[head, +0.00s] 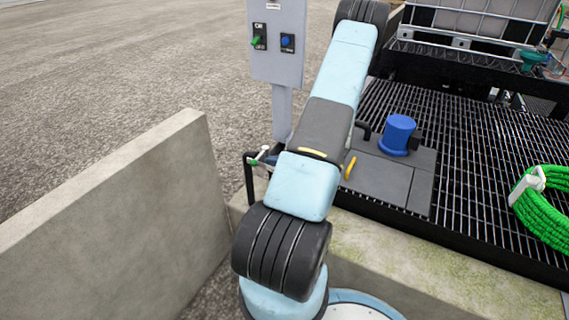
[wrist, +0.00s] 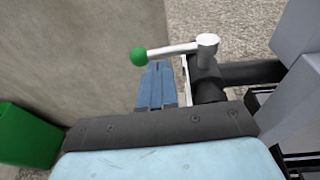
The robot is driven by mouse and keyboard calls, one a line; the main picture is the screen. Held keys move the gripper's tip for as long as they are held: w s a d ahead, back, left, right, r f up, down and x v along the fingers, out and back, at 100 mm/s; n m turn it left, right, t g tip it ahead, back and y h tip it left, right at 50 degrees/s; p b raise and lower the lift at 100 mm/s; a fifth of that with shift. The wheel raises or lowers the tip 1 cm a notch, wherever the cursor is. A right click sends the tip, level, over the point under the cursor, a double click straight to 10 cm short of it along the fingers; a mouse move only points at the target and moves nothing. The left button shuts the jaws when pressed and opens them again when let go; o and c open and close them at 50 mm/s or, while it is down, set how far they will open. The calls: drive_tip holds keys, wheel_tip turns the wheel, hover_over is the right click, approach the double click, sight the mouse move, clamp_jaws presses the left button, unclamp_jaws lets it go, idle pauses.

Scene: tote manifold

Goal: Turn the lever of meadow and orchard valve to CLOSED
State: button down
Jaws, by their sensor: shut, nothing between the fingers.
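A valve lever with a green ball knob (wrist: 138,56) and a pale arm (wrist: 172,48) shows in the wrist view. The arm runs left from a white round hub (wrist: 207,42) above a black pipe (wrist: 211,90). My gripper (wrist: 157,66) is shut and empty, its blue-grey fingers just below the knob and lever arm in the picture; I cannot tell if they touch. In the head view a green-tipped lever (head: 254,162) shows left of my arm, which hides my gripper. A yellow handle (head: 350,167) shows right of my arm. No valve label is readable.
A concrete wall (head: 120,215) stands at left. A grey switch box (head: 278,40) on a post stands behind the lever. A blue-capped unit (head: 398,134), a grating (head: 470,165) and a green hose coil (head: 545,215) lie to the right. A green object (wrist: 25,135) is at lower left in the wrist view.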

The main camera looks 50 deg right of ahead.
sight(260, 156)
drive_tip(key=shift+x, duration=1.4)
drive_tip(key=shift+w+a+f, duration=0.1)
drive_tip(key=shift+w+a, duration=0.2)
drive_tip(key=shift+w, duration=0.3)
drive_tip(key=shift+s, duration=0.1)
